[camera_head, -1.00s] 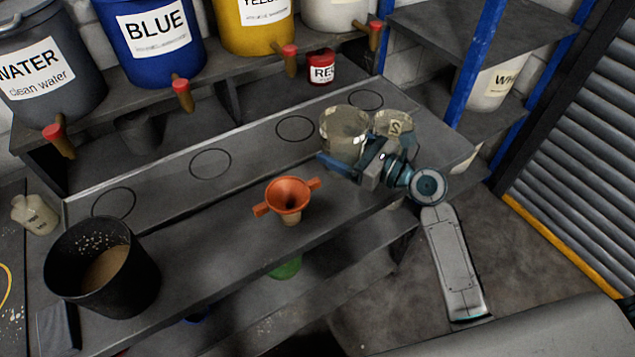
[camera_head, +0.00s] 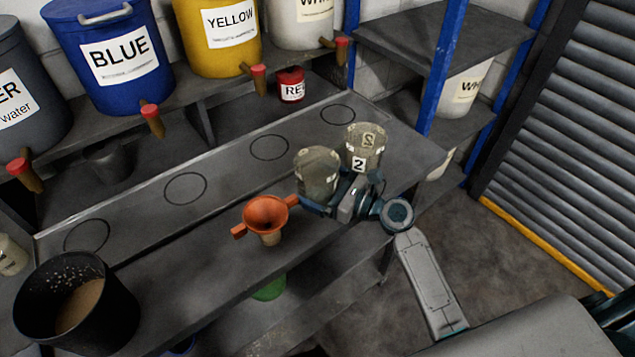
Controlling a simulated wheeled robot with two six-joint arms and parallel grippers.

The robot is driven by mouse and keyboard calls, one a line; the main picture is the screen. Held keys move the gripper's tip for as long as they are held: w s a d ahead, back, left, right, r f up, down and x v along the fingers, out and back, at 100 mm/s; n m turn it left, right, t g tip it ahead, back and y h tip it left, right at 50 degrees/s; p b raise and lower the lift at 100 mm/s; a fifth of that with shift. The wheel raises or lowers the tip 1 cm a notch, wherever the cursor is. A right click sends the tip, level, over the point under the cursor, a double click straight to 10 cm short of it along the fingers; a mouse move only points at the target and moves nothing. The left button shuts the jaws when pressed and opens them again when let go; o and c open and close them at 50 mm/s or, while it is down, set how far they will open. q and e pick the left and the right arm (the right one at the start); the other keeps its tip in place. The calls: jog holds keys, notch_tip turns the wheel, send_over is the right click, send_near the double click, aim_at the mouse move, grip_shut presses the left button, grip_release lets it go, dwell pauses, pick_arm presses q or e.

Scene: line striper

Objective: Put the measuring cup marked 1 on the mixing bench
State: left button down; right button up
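A clear measuring cup (camera_head: 317,168) with small pale labels is at the front right of the grey bench (camera_head: 215,235); I cannot read its number. My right gripper (camera_head: 318,207) is around the low part of this cup and appears shut on it. I cannot tell whether the cup's base touches the bench top. A second clear cup marked 2 (camera_head: 366,140) stands just behind and to the right, its lower part partly hidden by the gripper. My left gripper is not in view.
An orange funnel (camera_head: 266,213) stands left of the gripper. A black bucket (camera_head: 115,310) is at the bench's left end. A small red can (camera_head: 290,85) and the blue (camera_head: 105,60) and yellow (camera_head: 225,35) tubs stand behind. Circles mark the bench's clear back strip.

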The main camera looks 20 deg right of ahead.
jog(key=shift+r, duration=0.15)
jog(key=shift+s+d, duration=0.2)
jog(key=b+v, duration=0.3)
jog(key=v, duration=0.8)
jog(key=shift+s+d+b, duration=0.15)
jog(key=shift+b, duration=0.2)
